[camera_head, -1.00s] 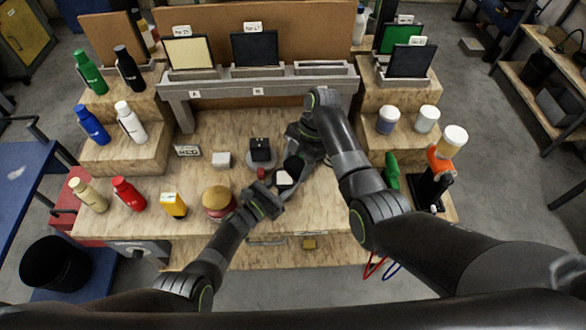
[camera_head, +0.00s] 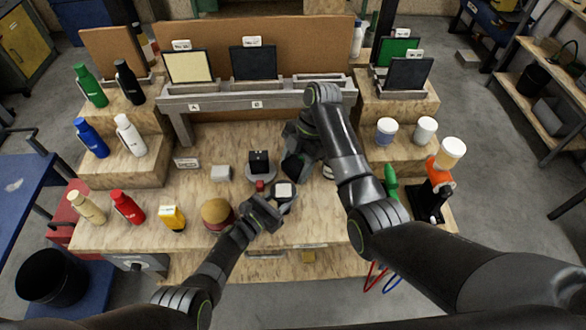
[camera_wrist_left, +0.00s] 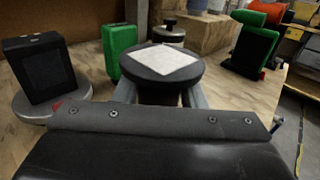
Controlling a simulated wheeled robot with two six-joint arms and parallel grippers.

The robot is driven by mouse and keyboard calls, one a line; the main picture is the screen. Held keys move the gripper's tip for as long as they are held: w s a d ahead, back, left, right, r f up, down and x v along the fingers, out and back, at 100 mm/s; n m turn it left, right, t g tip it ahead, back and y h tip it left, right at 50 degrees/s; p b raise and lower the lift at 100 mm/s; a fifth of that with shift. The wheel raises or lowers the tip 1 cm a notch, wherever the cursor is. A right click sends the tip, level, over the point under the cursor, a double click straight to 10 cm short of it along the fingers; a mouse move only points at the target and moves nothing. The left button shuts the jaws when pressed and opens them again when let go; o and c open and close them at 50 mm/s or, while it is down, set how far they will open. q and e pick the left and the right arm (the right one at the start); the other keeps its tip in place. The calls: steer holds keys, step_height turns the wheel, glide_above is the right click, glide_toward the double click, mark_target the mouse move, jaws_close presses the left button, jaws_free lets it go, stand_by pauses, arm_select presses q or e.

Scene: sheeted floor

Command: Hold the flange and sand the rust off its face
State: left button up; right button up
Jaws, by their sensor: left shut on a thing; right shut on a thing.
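The flange (camera_head: 284,190) is a dark round disc with a pale, squarish patch on its upper face; no rust colour shows on it. It also shows close up in the left wrist view (camera_wrist_left: 160,78), face up and nearly level. My left gripper (camera_head: 272,204) is shut on it from below left, holding it over the bench. My right gripper (camera_head: 297,152) comes down just behind the flange, shut on a dark flat thing (camera_head: 291,168), mostly hidden by the arm. A green block (camera_wrist_left: 118,50) stands behind the disc in the left wrist view; I cannot tell whether this is the held thing.
A black block (camera_head: 260,158) on a round grey base stands just left of my right gripper. A burger-like object (camera_head: 216,212) and a yellow bottle (camera_head: 172,217) stand left of my left gripper. Bottles line the left steps; jars (camera_head: 386,130) stand on the right step.

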arm_select(q)
steer(key=o, duration=1.4)
steer(key=shift+c, duration=0.2)
steer(key=shift+s+a, duration=0.15)
steer(key=shift+s+a+f, duration=0.1)
steer(key=shift+s+a, duration=0.35)
steer(key=shift+a, duration=0.05)
steer(key=v, duration=1)
steer(key=shift+a, duration=0.1)
steer(key=shift+s, duration=0.1)
